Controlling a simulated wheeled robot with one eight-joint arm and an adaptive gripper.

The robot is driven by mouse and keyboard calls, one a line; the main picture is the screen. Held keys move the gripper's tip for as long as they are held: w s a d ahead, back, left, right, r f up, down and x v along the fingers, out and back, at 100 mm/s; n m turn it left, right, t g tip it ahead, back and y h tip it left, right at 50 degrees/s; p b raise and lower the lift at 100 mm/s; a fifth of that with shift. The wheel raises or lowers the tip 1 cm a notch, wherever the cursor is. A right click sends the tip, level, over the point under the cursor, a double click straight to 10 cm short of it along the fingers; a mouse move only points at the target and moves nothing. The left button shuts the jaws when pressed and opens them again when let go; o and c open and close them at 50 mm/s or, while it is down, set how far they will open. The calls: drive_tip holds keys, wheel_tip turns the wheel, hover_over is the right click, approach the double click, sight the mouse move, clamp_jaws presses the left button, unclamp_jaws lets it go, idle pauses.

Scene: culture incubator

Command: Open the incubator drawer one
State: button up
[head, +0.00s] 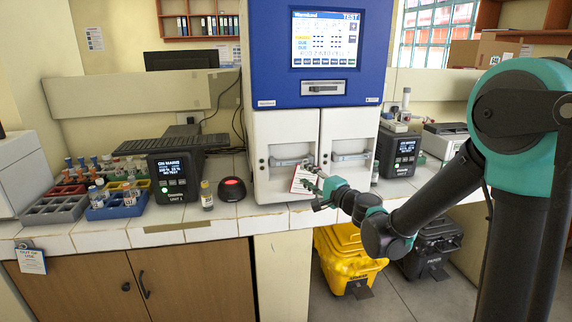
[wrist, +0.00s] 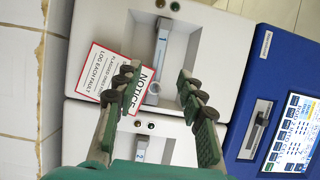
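The incubator (head: 315,90) has a blue upper body with a lit screen and two white drawer fronts below. Drawer one (head: 286,140) is the left front; it looks closed. Its recessed grey handle (head: 288,161) also shows in the wrist view (wrist: 162,45), by a "1" label. My gripper (head: 312,178) is open at the lower right of that front. In the wrist view my gripper (wrist: 156,78) has its fingers apart on either side of the handle's near end, with nothing held. Whether either finger touches the front, I cannot tell.
A red-and-white notice card (wrist: 108,78) lies against the front, partly behind one finger. Drawer two (head: 348,135) is alongside. A red-lit button (head: 232,187), a vial (head: 206,195) and tube racks (head: 116,200) stand on the counter. Yellow (head: 345,260) and black bins are below.

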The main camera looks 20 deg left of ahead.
sight(287, 164)
drive_tip(key=x, duration=1.2)
drive_tip(key=shift+w+a, duration=0.15)
drive_tip(key=shift+a, duration=0.1)
clamp_jaws()
